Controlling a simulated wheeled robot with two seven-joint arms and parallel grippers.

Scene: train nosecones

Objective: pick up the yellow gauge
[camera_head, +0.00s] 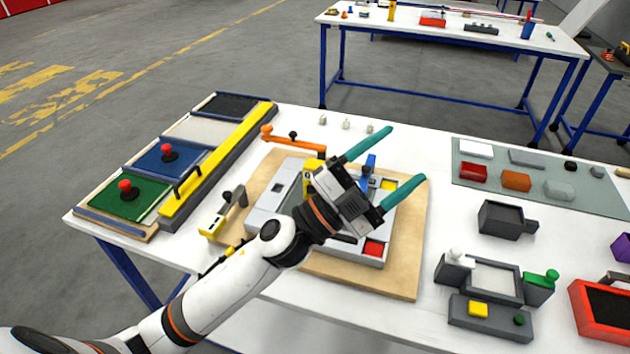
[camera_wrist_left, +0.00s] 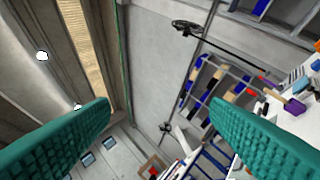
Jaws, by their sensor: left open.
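A small tool with yellow ends and a dark knob (camera_head: 211,225), which looks like the yellow gauge, rests at the left edge of the wooden board (camera_head: 417,235) in the head view. My left gripper (camera_head: 407,154) is above the board's right side, well to the right of that tool. Its teal fingers are spread wide with nothing between them. In the left wrist view the open fingers (camera_wrist_left: 160,108) point away from the table, toward walls and distant shelving, and the yellow tool does not show. My left arm hides part of the grey fixture (camera_head: 268,200) on the board.
A long yellow bar with a black handle (camera_head: 205,176) lies beside green and blue panels. An orange tool (camera_head: 292,143) lies behind the fixture. A grey-green mat with blocks (camera_head: 600,203) and dark fixtures (camera_head: 490,318) occupy the right. Bare table shows behind the board.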

